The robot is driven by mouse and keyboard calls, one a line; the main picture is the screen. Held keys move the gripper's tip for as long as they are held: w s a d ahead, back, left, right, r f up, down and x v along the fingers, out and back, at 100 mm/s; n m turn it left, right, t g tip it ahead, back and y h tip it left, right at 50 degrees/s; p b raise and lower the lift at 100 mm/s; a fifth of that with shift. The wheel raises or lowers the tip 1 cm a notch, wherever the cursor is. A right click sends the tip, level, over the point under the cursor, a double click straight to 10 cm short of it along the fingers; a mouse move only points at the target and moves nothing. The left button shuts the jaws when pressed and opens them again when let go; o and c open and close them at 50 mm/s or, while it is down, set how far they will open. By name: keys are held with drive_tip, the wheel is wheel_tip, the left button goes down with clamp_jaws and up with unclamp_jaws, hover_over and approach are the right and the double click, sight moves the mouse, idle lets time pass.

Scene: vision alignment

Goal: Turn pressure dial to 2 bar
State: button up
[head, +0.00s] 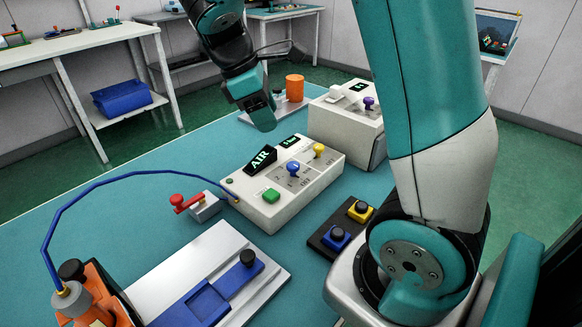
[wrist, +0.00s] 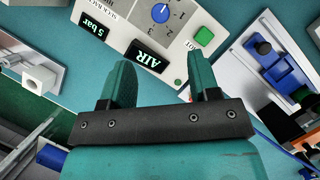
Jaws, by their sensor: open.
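A white control box (head: 285,195) with a black AIR label (head: 262,160) stands on the teal table, mid-picture in the head view. On its top are a blue dial (head: 292,168), a yellow knob (head: 318,149) and a green button (head: 271,195). In the wrist view the blue dial (wrist: 160,13) shows near the top edge inside a numbered scale, with a "5 bar" display (wrist: 93,27) beside it. Its exact setting is too small to read. My gripper (wrist: 160,75) is open and empty, above and apart from the box, toward its far side.
A second white box (head: 345,125) with a purple knob stands behind. A dark plate (head: 340,230) with blue and yellow buttons lies to the right. A white plate with a blue slide (head: 215,290) is in front.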

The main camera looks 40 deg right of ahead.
sight(293, 165)
drive_tip(key=b+x, duration=0.2)
drive_tip(key=x, duration=1)
drive_tip(key=shift+s+f, duration=0.1)
drive_tip(key=shift+f, duration=0.25)
drive_tip(key=c, duration=0.9)
